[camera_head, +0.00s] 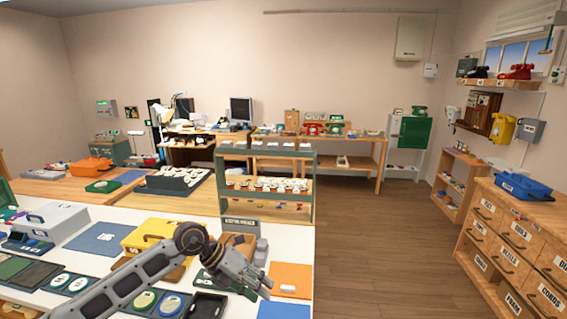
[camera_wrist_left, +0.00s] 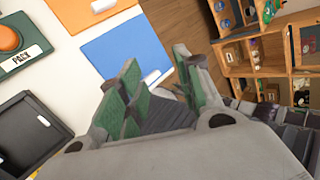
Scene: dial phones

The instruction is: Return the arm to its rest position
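My left arm (camera_head: 125,285) reaches in from the lower left over the white bench. In the head view its left gripper (camera_head: 266,286) hangs near the bench's right edge, tilted down to the right. In the left wrist view the left gripper (camera_wrist_left: 160,82) has its green-padded fingers apart, with nothing seen held between them. My right arm and gripper are in neither view.
Below the gripper, the white bench (camera_head: 80,217) holds an orange mat (camera_head: 290,280), a blue mat (camera_wrist_left: 125,48) and a black tray (camera_wrist_left: 30,132). A yellow box (camera_head: 150,232) stands behind the arm. The wooden floor (camera_head: 375,240) to the right is clear up to the drawer cabinet (camera_head: 505,235).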

